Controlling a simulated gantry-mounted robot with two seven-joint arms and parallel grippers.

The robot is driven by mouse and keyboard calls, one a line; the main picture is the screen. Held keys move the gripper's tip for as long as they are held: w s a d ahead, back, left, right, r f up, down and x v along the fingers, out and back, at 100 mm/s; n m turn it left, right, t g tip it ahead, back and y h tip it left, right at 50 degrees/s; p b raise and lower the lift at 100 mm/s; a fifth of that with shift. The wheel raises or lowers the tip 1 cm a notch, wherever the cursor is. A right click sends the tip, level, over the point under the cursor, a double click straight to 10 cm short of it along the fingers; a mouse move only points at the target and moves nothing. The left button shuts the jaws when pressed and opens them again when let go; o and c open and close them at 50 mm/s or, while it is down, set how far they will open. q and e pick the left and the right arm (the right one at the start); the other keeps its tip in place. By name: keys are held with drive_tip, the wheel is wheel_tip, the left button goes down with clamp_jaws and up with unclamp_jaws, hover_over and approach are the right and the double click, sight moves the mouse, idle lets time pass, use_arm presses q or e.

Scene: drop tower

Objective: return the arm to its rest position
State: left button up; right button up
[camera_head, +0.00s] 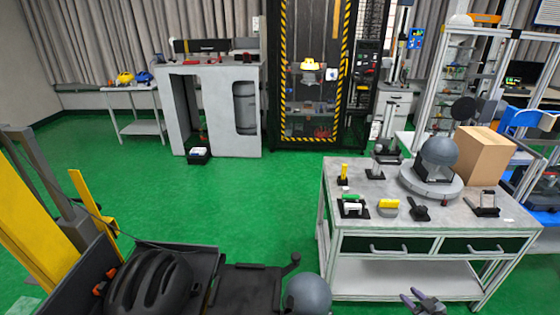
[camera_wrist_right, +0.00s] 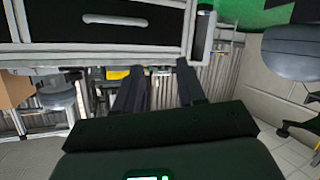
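My right gripper (camera_head: 422,297) is low at the bottom edge of the head view, in front of the grey workbench (camera_head: 400,219). Its two dark fingers are apart with nothing between them. In the right wrist view the same gripper (camera_wrist_right: 160,75) shows its fingers spread and empty, with a bench drawer front (camera_wrist_right: 120,22) at the upper left. The rest of my right arm is outside the head view. My left gripper is not in view.
The workbench holds a grey sphere (camera_head: 438,152) on a round base, a cardboard box (camera_head: 485,155) and several small tools. A black helmet (camera_head: 150,282) lies at the lower left, a grey ball (camera_head: 308,294) at the bottom. Green floor (camera_head: 240,205) is open in the middle.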

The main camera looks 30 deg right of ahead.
drive_tip(key=w+d+r+n, duration=0.2)
drive_tip(key=d+r+n, duration=0.1)
drive_tip(key=d+r, duration=0.95)
drive_tip(key=w+a+f+n+g, duration=0.1)
drive_tip(key=w+a+n+g, duration=0.15)
drive_tip(key=a, duration=1.05)
drive_tip(key=w+a+f+n+g, duration=0.1)
drive_tip(key=w+a+g, duration=0.15)
drive_tip(key=a, duration=0.95)
drive_tip(key=s+a+m+g+y, duration=0.1)
drive_tip(key=s+a+g, duration=0.1)
drive_tip(key=s+a, duration=0.65)
drive_tip(key=s+a+m+g+y, duration=0.1)
drive_tip(key=s+a+m+y, duration=0.15)
drive_tip(key=a, duration=1.05)
drive_tip(key=s+a+m+g+y, duration=0.1)
drive_tip(key=s+a+g, duration=0.1)
drive_tip(key=s+a, duration=0.65)
use_arm(q)
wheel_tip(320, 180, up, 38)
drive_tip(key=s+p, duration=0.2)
drive_tip(key=p, duration=3.6)
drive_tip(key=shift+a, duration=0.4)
use_arm(e)
drive_tip(key=a+r, duration=0.2)
drive_tip(key=r, duration=1.7)
drive_tip(key=w+a+r, duration=0.1)
drive_tip(key=a+r, duration=0.1)
drive_tip(key=r, duration=1.8)
drive_tip(key=shift+w, duration=0.2)
